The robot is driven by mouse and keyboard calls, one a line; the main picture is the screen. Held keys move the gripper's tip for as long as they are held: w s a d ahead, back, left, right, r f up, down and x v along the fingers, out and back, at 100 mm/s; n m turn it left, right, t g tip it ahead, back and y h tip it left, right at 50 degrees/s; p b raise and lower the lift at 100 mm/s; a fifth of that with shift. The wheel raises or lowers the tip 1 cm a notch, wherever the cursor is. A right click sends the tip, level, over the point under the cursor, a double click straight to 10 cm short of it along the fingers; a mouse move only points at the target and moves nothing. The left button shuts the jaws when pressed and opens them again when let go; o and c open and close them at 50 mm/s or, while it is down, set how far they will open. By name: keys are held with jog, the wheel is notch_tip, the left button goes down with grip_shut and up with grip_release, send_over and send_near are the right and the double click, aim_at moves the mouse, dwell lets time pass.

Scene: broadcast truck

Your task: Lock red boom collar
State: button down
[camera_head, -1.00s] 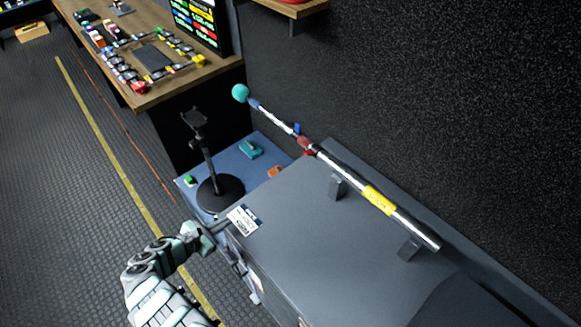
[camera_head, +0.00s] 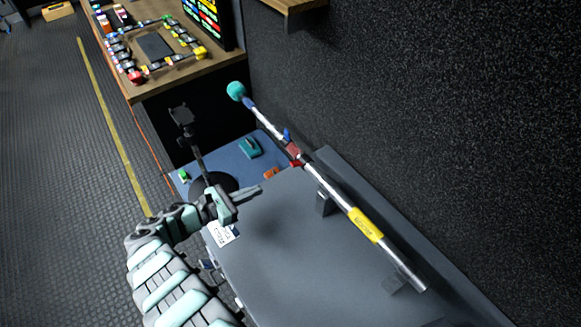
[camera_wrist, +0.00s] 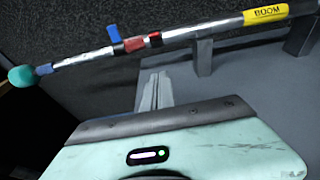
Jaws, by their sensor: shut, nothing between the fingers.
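The boom pole (camera_head: 335,198) rests on grey supports on top of a grey case (camera_head: 277,235). It has a teal ball tip (camera_head: 236,90), a blue collar (camera_head: 249,103), a red collar (camera_head: 293,152) with a blue lever (camera_head: 287,135) standing out beside it, and a yellow BOOM label (camera_head: 366,225). In the wrist view the red collar (camera_wrist: 135,44) and blue lever (camera_wrist: 114,33) are above my gripper. My gripper (camera_head: 258,189) is shut and empty, left of and below the red collar, apart from the pole. Its fingers (camera_wrist: 155,91) also show in the wrist view.
A black stand (camera_head: 183,115) rises left of my gripper, its base partly hidden by my arm. A teal object (camera_head: 249,147) and an orange one (camera_head: 271,173) lie on the blue surface. A dark wall stands behind the pole. A wooden desk (camera_head: 185,68) is at the back.

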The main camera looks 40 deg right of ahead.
aim_at(296, 164)
jog(key=shift+a, duration=0.1)
jog(key=s+d+r+p, duration=0.1)
jog(key=d, duration=1)
jog(key=shift+s+d+p, duration=0.3)
jog(key=shift+p, duration=0.1)
jog(key=shift+r, duration=0.1)
jog(key=shift+r, duration=0.15)
jog(key=shift+r+p, duration=0.1)
jog(key=shift+p, duration=0.3)
